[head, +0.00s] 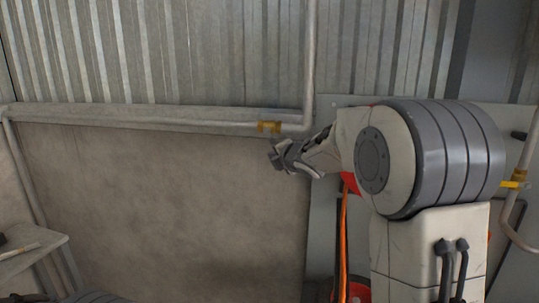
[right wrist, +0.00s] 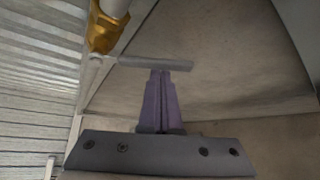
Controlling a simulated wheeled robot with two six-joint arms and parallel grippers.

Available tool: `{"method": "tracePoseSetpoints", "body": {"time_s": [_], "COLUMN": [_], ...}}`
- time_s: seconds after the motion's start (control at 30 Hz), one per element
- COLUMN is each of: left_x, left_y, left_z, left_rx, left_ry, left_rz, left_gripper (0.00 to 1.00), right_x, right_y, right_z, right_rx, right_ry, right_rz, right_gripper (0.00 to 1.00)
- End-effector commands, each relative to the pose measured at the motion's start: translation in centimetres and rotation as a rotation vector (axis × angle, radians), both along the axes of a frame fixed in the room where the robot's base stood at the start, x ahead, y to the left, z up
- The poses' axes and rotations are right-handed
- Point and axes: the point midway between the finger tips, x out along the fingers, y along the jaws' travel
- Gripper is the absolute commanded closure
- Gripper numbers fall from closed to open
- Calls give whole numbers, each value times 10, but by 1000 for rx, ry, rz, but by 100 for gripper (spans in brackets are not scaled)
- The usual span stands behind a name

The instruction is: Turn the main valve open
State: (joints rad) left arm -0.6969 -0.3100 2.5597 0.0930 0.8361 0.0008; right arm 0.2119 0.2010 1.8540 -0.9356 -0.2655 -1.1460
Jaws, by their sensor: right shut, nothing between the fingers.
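The valve shows in the head view as a brass fitting (head: 269,127) on the grey pipe along the wall. In the right wrist view its brass body (right wrist: 103,32) is at the upper left, with a grey bar-like handle (right wrist: 155,63) reaching right from it. My right gripper (head: 274,156) is just below the brass fitting in the head view. In the right wrist view its fingers (right wrist: 160,78) are shut together and empty, with their tips at the handle's underside. I cannot tell whether they touch it. My left gripper is not in view.
The grey pipe (head: 200,123) runs along the wall and turns up right of the valve. A concrete wall panel (head: 160,210) lies below it. Another pipe with a yellow-brass fitting (head: 513,184) is at the far right. A table corner (head: 30,245) is at the left.

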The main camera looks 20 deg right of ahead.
Motion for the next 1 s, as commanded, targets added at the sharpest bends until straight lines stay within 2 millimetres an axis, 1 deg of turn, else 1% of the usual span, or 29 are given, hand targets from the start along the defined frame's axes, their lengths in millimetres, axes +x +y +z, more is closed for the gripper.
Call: {"method": "tracePoseSetpoints", "body": {"time_s": [0.4, 0.57, 1.0], "left_x": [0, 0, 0], "left_y": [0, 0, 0], "left_z": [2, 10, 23], "left_rx": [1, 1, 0], "left_ry": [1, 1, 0], "left_rz": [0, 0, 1], "left_gripper": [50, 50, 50], "right_x": [-1, -4, -10], "right_y": [-2, -9, -24], "right_z": [1, 4, 6], "right_rx": [-5, -31, -85], "right_ry": [3, 22, 60], "right_rz": [-1, -9, -23], "right_gripper": [100, 100, 100]}}
